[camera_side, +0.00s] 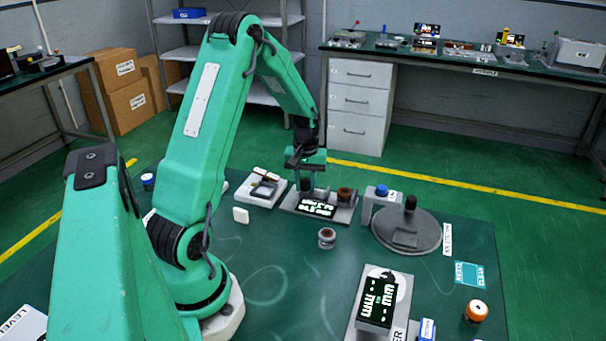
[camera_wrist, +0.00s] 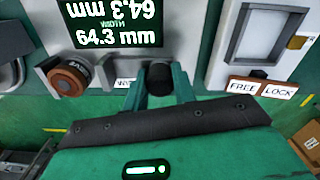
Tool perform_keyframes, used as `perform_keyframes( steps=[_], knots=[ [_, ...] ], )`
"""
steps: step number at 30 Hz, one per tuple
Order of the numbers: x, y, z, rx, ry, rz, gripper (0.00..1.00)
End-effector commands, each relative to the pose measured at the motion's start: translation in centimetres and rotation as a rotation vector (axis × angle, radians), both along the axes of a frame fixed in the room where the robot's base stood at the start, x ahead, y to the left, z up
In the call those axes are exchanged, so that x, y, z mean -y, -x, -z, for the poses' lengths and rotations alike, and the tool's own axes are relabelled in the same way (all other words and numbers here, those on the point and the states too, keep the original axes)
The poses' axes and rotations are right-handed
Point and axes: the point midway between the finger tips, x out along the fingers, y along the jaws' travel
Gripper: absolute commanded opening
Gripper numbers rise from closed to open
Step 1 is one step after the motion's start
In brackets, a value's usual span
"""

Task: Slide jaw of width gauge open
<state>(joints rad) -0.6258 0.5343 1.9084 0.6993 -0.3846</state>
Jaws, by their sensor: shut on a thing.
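The width gauge (camera_side: 340,212) is a grey unit with a dark display on the mat, beyond the middle of the bench. In the wrist view its display (camera_wrist: 115,22) reads "WIDTH 64.3 mm". A black knob (camera_wrist: 160,78) stands on the gauge's near side. My gripper (camera_wrist: 158,88) is shut on this black knob, with a green finger on either side. In the side view my gripper (camera_side: 306,172) reaches down to the gauge from above. A brown-and-black round knob (camera_wrist: 68,78) sits left of the fingers. The jaw itself is hard to make out.
A unit with a pale framed window (camera_wrist: 262,35) and FREE and LOCK labels (camera_wrist: 262,87) is close to the right of the fingers. Bare mat lies in front.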

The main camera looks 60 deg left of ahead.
Motion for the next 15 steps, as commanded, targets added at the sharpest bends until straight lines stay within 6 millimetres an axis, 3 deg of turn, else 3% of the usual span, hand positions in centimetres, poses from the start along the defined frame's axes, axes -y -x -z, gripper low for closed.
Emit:
perform_keyframes(
  steps=[1,4,15],
  knots=[
    [0.00,-0.01,-0.05,0.000,0.000,0.000,0.28],
    [0.00,-0.02,-0.05,0.000,0.000,0.000,0.48],
    [0.00,-0.05,-0.21,0.001,-0.001,0.000,0.48]
  ],
)
